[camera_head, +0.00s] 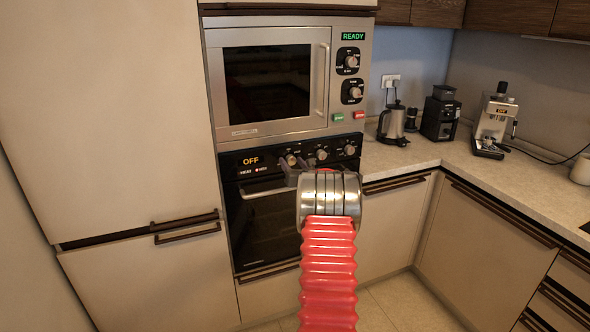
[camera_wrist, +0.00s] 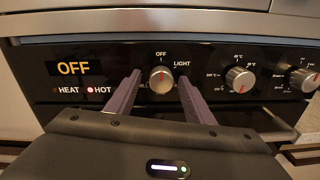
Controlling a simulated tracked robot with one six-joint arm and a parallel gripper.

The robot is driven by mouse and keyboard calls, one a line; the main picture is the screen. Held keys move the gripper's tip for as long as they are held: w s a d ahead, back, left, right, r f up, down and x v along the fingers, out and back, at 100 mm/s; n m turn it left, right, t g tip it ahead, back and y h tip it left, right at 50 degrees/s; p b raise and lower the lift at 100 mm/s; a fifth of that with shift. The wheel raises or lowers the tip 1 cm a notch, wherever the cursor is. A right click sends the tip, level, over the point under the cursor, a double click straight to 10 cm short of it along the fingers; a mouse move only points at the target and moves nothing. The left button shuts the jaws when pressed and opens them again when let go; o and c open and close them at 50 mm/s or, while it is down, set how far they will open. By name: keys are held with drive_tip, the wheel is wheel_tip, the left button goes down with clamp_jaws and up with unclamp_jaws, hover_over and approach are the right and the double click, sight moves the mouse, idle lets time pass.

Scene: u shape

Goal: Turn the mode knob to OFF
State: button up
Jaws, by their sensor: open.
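The mode knob (camera_wrist: 162,79) is the leftmost silver knob on the black oven panel, with OFF printed above it and LIGHT to its upper right. Its red mark looks turned upward, toward OFF. The oven display (camera_wrist: 73,68) reads OFF, and the red HOT lamp (camera_wrist: 90,90) is lit. My gripper (camera_wrist: 159,82) is open, with one dark finger on each side of the knob in the wrist view. I cannot tell whether the fingers touch it. In the head view my gripper (camera_head: 292,167) is at the oven panel, partly hidden by my wrist.
Two more knobs (camera_wrist: 240,80) (camera_wrist: 304,80) sit to the right on the panel. The oven handle (camera_head: 262,192) runs below. The microwave (camera_head: 268,85) is above and shows READY. A counter with a kettle (camera_head: 393,124), grinder (camera_head: 440,115) and coffee machine (camera_head: 495,122) stands right.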

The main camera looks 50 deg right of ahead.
drive_tip(key=v, duration=1.3)
drive_tip(key=shift+s+a, duration=0.2)
drive_tip(key=shift+s, duration=0.1)
drive_tip(key=shift+f, duration=0.1)
